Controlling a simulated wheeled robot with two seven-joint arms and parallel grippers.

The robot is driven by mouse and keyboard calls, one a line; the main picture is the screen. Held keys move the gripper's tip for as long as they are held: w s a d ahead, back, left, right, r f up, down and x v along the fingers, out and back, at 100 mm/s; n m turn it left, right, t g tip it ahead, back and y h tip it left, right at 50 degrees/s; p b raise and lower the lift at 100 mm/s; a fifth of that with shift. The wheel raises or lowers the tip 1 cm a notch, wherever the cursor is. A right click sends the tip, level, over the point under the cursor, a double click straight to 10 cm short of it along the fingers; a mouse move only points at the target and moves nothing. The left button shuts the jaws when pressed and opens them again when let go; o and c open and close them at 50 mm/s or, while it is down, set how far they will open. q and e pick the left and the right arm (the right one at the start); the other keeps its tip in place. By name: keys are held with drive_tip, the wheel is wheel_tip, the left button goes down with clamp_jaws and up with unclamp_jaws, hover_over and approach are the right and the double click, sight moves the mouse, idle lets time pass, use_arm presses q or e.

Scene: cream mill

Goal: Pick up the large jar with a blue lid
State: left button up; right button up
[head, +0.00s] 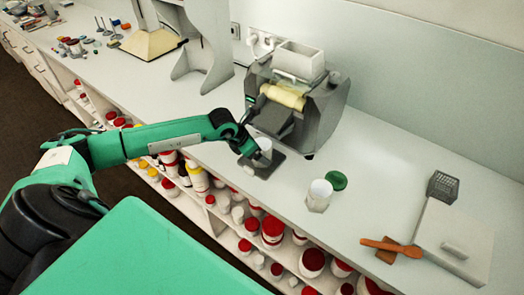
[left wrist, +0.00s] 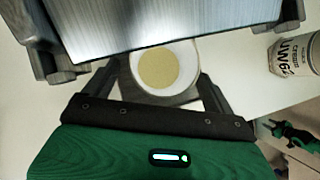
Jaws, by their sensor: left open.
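No jar with a blue lid shows clearly in either view. A white open jar (head: 263,151) stands on the dark plate of the mill. In the left wrist view the open jar (left wrist: 135,67) has pale yellow cream in it. My left gripper (head: 246,150) is open, with its fingers on either side of this jar. I cannot tell whether they touch it. A second white jar (head: 319,193) stands to the right on the counter, with a green lid (head: 336,180) lying beside it. Its printed label shows in the left wrist view (left wrist: 290,57). My right gripper is not in view.
The grey mill (head: 325,110) with rollers stands right behind the left gripper. A white box-like thing (head: 455,240), a wooden spatula (head: 390,246) and a dark grater (head: 443,186) lie at the right. Shelves below hold several red-lidded jars (head: 273,229). The counter behind the green lid is clear.

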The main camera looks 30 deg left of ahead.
use_arm(q)
drive_tip(key=shift+x, duration=1.2)
drive_tip(key=c, duration=1.1)
drive_tip(key=shift+o, duration=0.2)
drive_tip(key=shift+r, duration=0.15)
